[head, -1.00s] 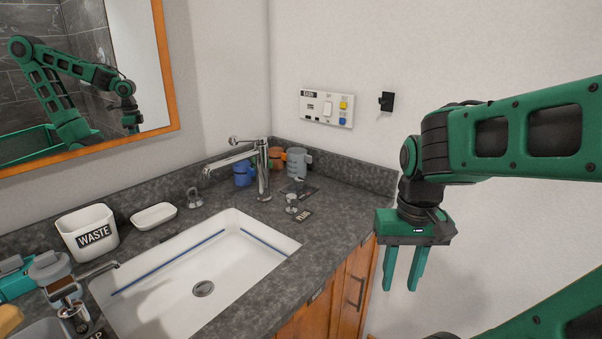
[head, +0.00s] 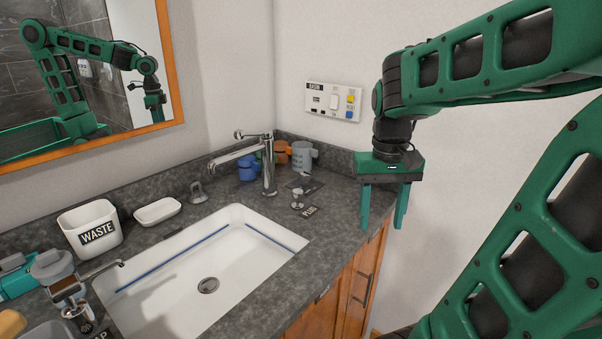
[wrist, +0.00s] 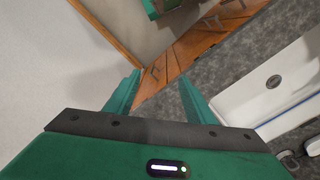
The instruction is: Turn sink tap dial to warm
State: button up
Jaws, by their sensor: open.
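The chrome sink tap (head: 268,172) stands upright on the counter behind the sink's right corner. Its spout points left over the white sink (head: 262,222). A small handle with a round end (head: 240,134) sits at the top of the tap; its setting is too small to read. My gripper (head: 383,215) is open and empty, fingers pointing down, near the counter's right end. It is to the right of the tap and apart from it. In the wrist view my gripper's fingers (wrist: 162,88) are spread, with the sink (wrist: 258,95) to the right; the tap is not identifiable there.
Blue (head: 248,170) and grey (head: 302,156) mugs stand behind the tap. A plug knob (head: 297,199) sits to its right. A waste bin (head: 92,229), soap dish (head: 157,211) and soap dispenser (head: 62,282) are to the left. A wall panel (head: 333,102) is behind.

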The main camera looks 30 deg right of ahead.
jog(key=w+d+r, duration=0.2)
jog(key=w+r, duration=0.1)
jog(key=w, duration=0.6)
jog(key=w+d+r, duration=0.2)
jog(key=w, duration=0.6)
jog(key=n, duration=0.1)
send_over(305, 172)
jog(key=f, duration=0.1)
notch_tip(305, 172, down, 10)
jog(key=shift+d+f, duration=0.1)
jog(key=shift+f, duration=0.15)
